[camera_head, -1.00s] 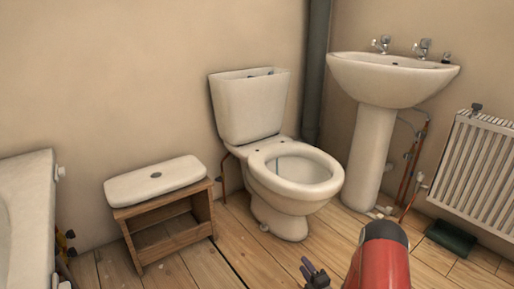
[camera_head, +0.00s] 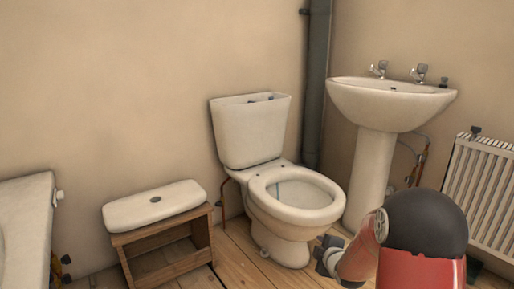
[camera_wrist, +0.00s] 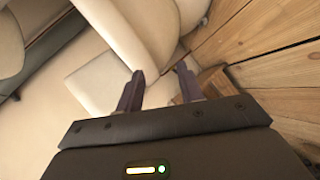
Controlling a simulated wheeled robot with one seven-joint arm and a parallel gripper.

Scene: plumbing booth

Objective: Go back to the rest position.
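My gripper (camera_wrist: 158,88) shows in the wrist view with its two dark fingers apart and nothing between them. In the head view my gripper (camera_head: 326,256) is small and dark, just right of the toilet's base, at the end of my red and black arm. The toilet (camera_head: 290,200) stands in the middle, with its bowl open and its cistern (camera_head: 250,133) without a lid. The white cistern lid (camera_head: 154,205) lies on a wooden stool (camera_head: 165,250) to the left. In the wrist view, pale ceramic surfaces and floorboards fill the background.
A pedestal basin (camera_head: 390,105) stands to the right of the toilet, partly behind my arm. A radiator (camera_head: 483,195) is on the right wall. A bath edge (camera_head: 28,215) is at the far left. A dark pipe (camera_head: 316,85) runs up the corner. Floor shows between stool and toilet.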

